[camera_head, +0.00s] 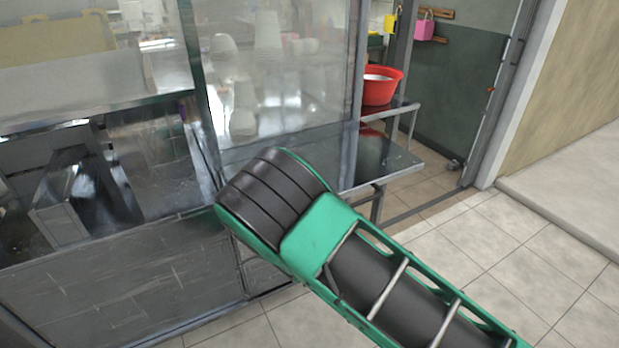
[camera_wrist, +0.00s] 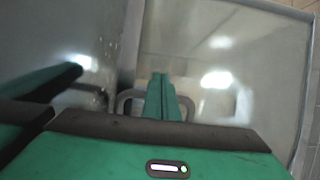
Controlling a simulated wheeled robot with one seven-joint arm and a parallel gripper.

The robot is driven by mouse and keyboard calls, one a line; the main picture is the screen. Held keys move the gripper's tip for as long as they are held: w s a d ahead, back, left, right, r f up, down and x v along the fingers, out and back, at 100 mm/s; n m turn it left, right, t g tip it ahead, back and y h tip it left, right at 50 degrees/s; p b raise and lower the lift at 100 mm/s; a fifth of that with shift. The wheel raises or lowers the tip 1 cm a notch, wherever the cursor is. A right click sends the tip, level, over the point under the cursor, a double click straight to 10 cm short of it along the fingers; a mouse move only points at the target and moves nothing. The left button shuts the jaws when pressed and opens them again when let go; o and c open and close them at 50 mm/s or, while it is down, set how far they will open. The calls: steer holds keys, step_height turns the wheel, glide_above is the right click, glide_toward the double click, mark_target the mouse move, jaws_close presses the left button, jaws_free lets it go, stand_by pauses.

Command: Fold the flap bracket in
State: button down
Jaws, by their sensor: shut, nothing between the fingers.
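In the head view a metal side shelf (camera_head: 388,165) juts out level from the right side of the press cabinet. A dark support (camera_head: 377,204) shows under it, partly hidden by my arm; I cannot tell for sure that this is the flap bracket. My gripper is hidden in the head view behind my green and black arm. In the wrist view my gripper (camera_wrist: 163,92) is shut and empty, its green fingers together in front of a grey metal panel (camera_wrist: 215,65). Whether the fingertips touch the panel cannot be told.
A red basin (camera_head: 380,85) stands behind the shelf. Tiled floor (camera_head: 520,255) lies open at the right, beside a raised step (camera_head: 580,190).

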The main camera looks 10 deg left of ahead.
steer(key=shift+a, duration=0.1)
stand_by(0.3)
steer(key=shift+s+f, duration=0.1)
steer(key=shift+s, duration=0.1)
steer(key=s+d, duration=0.9)
steer(key=shift+d, duration=0.1)
steer(key=shift+s, duration=0.1)
